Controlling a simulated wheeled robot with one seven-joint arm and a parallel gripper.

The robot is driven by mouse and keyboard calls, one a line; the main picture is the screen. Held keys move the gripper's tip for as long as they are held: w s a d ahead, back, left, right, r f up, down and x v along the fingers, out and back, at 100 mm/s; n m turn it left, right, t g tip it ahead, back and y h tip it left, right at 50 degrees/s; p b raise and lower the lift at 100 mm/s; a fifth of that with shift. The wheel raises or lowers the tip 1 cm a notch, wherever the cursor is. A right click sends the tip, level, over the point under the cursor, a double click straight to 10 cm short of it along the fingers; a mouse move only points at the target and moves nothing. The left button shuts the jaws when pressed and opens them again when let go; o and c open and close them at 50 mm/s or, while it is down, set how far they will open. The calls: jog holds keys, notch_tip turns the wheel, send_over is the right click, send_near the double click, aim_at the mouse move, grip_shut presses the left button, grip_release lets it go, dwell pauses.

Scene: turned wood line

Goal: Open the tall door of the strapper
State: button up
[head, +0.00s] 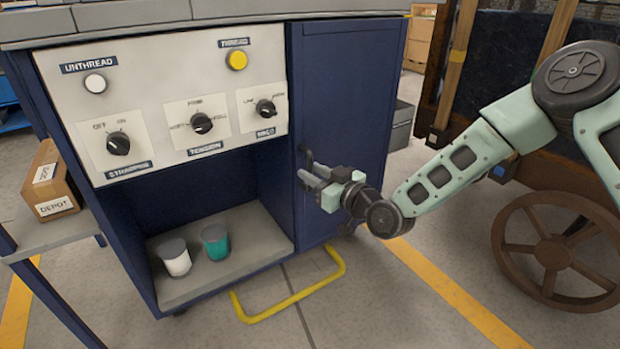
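The strapper is a dark blue cabinet with a pale control panel (165,100) of knobs and buttons. Its tall door (347,95) is the blue panel to the right of the control panel and looks closed. A dark handle (308,160) sits on the door's left side, partly hidden by my gripper. My gripper (305,172) is at the handle, reaching in from the right with its fingers pointing left. Its two fingers look apart, but whether the handle lies between them or touches them cannot be told.
An open lower bay holds a white cup (174,257) and a green cup (215,242). A yellow floor bar (297,297) sticks out in front. A cardboard box (50,182) stands at left. A wooden cart with a brown wheel (550,252) is at right, beyond some free floor.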

jog(key=shift+x, duration=0.8)
grip_shut()
jog(key=shift+s, duration=0.1)
